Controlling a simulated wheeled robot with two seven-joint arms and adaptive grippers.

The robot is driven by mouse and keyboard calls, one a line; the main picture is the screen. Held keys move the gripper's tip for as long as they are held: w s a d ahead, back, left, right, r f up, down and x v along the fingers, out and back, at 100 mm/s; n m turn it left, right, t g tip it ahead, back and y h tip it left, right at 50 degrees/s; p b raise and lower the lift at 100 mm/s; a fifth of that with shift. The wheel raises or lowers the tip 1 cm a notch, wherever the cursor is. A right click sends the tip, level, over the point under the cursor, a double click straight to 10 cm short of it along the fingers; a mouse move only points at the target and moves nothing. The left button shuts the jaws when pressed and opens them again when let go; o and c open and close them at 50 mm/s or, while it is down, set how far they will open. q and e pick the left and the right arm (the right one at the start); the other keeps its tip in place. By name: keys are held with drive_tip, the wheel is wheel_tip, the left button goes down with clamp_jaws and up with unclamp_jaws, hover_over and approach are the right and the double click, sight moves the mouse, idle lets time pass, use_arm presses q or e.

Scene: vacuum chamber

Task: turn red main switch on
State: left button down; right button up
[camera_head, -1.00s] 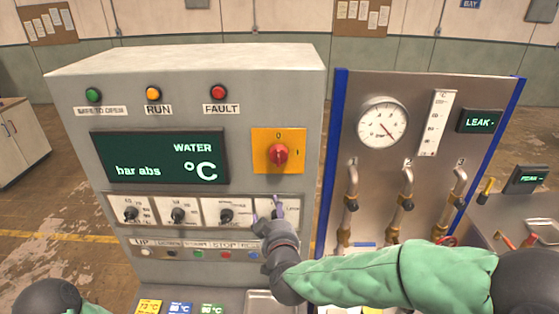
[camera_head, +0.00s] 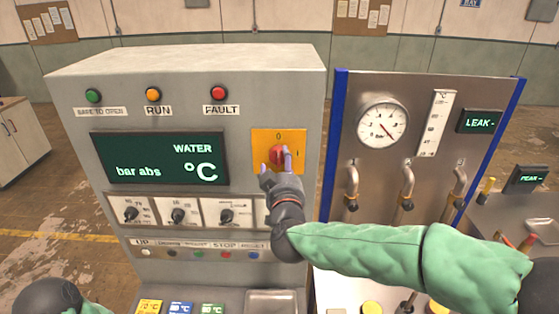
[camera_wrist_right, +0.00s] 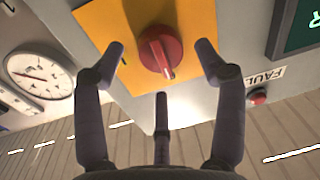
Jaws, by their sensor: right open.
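The red main switch (camera_head: 277,155) is a round rotary knob on a yellow plate (camera_head: 292,138) on the front of the grey cabinet. Marks 0 above and 1 at the right show on the plate. My right gripper (camera_head: 275,160) is open in front of the knob and partly covers it. In the right wrist view the red knob (camera_wrist_right: 160,52) sits between the spread fingers of my right gripper (camera_wrist_right: 160,70), and I see no clear contact. My left gripper is not in view; only a bit of my left arm shows at the lower left.
The cabinet carries a display (camera_head: 160,158), three lamps and a row of small black knobs (camera_head: 177,215) below. A steel panel with a gauge (camera_head: 382,124) and pipes stands to the right. My right forearm crosses in front of that panel.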

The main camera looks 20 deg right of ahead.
drive_tip(key=shift+w+d, duration=0.25)
drive_tip(key=shift+w, duration=0.95)
drive_tip(key=shift+c, duration=0.3)
drive_tip(key=c, duration=1.1)
